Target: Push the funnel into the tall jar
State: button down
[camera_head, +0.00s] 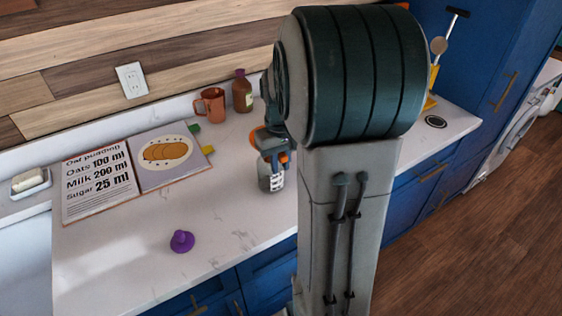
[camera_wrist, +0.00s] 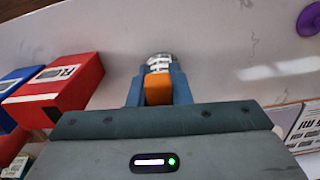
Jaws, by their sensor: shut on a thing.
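My gripper (camera_wrist: 155,90) points down over the counter, with its blue fingers shut on an orange block-like piece (camera_wrist: 158,88). The orange piece also shows in the head view (camera_head: 283,157). Just beyond it is a clear jar with a white, dark-marked label (camera_head: 277,182), upright on the counter; it also shows in the wrist view (camera_wrist: 160,63). I cannot tell whether the orange piece touches the jar. A small purple piece, funnel-like with a wide round base and a stem upward (camera_head: 182,241), stands alone near the front edge. It shows at the wrist view's top right (camera_wrist: 310,20).
A copper mug (camera_head: 211,104) and a brown bottle (camera_head: 242,91) stand at the back. A recipe board (camera_head: 98,184) and a picture board (camera_head: 163,157) lie at the left. A red box (camera_wrist: 72,82) and blue box (camera_wrist: 15,82) show in the wrist view. The counter's front middle is mostly clear.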

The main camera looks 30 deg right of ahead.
jog(key=c, duration=0.8)
grip_release()
jog(key=shift+o, duration=0.2)
jog(key=shift+r+p, duration=2.6)
jog(key=shift+r, duration=0.9)
